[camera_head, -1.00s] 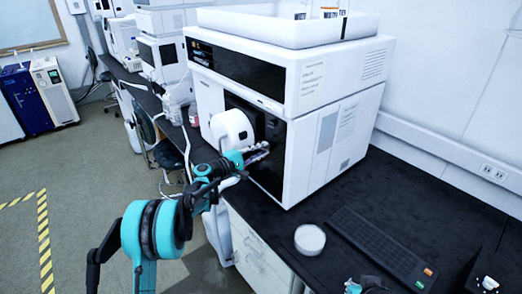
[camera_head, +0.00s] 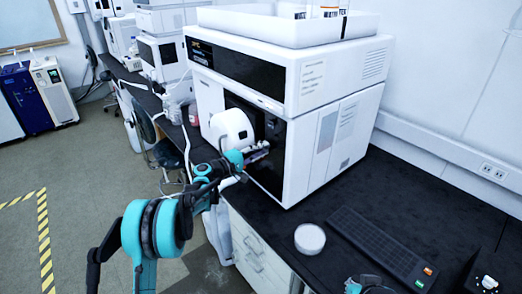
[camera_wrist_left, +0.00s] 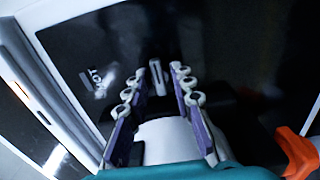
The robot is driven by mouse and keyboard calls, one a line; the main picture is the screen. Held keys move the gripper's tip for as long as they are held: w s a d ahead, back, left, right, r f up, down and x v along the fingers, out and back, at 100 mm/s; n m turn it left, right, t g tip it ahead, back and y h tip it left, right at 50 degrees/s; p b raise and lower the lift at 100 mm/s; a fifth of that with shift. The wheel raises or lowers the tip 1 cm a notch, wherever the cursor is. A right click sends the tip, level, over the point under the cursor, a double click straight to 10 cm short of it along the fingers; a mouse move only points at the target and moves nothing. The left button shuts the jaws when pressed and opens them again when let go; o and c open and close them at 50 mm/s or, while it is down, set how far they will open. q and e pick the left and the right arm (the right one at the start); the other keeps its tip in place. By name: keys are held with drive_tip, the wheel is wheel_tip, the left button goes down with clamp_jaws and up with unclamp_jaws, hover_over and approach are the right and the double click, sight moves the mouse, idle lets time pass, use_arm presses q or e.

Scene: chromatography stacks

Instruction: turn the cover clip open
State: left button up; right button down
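The white chromatography module (camera_head: 330,120) has a black front panel. A small pale upright clip (camera_wrist_left: 157,77) shows on this panel in the left wrist view. My left gripper (camera_wrist_left: 158,80) is open, with one purple-padded finger on each side of the clip and gaps between. In the head view the left gripper (camera_head: 258,149) is at the module's front, beside the white rounded housing (camera_head: 231,130), and hides the clip. I cannot tell whether the fingers touch the panel. My right gripper (camera_head: 368,286) is partly visible at the bottom edge; its fingers are unclear.
A white round dish (camera_head: 310,239) and a black keyboard (camera_head: 382,248) are on the black bench. A white tray (camera_head: 285,27) with bottles tops the module. An orange part (camera_wrist_left: 297,152) shows at lower right in the wrist view.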

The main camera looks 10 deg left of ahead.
use_arm(q)
drive_tip(key=shift+a, duration=0.1)
drive_tip(key=v, duration=1.2)
drive_tip(key=s+d+r+m+g+y, duration=0.1)
drive_tip(key=s+d+m+g+y, duration=0.2)
drive_tip(key=s, duration=0.5)
drive_tip(key=s+d+r+m+g+y, duration=0.15)
drive_tip(key=s+d, duration=0.25)
drive_tip(key=s, duration=0.4)
drive_tip(key=s+a+f+m+y, duration=0.2)
drive_tip(key=s+a+f+y, duration=0.1)
drive_tip(key=s, duration=0.8)
drive_tip(key=s+a+f+m+g+y, duration=0.1)
drive_tip(key=s+a+f+m+y, duration=0.1)
drive_tip(key=s, duration=1)
wheel_tip(320, 180, down, 3)
drive_tip(key=a+y, duration=0.1)
drive_tip(key=y, duration=0.2)
drive_tip(key=shift+a, duration=0.15)
